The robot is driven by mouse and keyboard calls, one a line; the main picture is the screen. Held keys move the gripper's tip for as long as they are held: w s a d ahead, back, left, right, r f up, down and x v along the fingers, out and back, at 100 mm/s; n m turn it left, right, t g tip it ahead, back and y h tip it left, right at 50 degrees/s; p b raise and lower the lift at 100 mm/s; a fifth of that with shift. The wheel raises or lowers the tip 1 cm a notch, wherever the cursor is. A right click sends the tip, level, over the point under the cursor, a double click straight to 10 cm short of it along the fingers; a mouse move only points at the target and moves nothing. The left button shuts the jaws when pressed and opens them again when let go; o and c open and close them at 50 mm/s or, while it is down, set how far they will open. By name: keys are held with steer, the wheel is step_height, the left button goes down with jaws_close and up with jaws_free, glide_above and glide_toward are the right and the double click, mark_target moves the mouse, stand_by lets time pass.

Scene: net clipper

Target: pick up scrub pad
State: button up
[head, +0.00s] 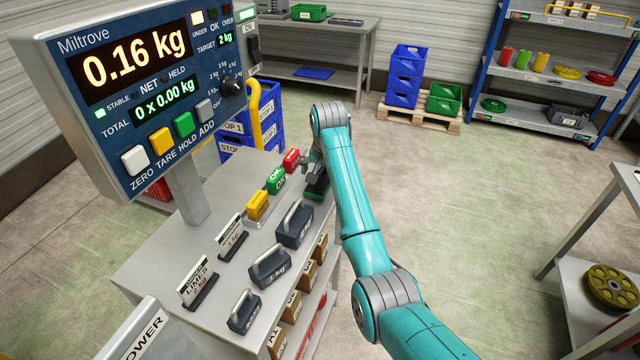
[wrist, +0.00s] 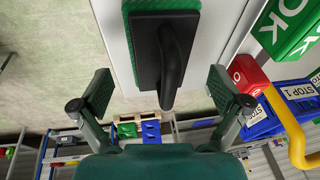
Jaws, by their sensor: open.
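The scrub pad (wrist: 158,50) has a green pad under a black plate with a raised black handle. In the wrist view it lies at the top middle on the grey table top. In the head view it shows at the table's far right corner (head: 317,190), partly hidden by my arm. My gripper (wrist: 163,94) is open and empty, with one finger on each side of the handle's near end and a gap on both sides. In the head view my gripper (head: 309,164) is small and partly hidden by my wrist.
Beside the pad stand a red block (head: 291,160), a green OK block (head: 276,181) and a yellow block (head: 257,205). Several dark weights, such as one marked 1 kg (head: 270,267), line the table. A yellow curved bar (head: 255,112) rises behind.

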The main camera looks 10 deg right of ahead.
steer(key=shift+x, duration=0.8)
steer(key=shift+c, duration=0.2)
steer(key=c, duration=1.2)
steer(key=shift+c, duration=0.2)
step_height(320, 180, up, 10)
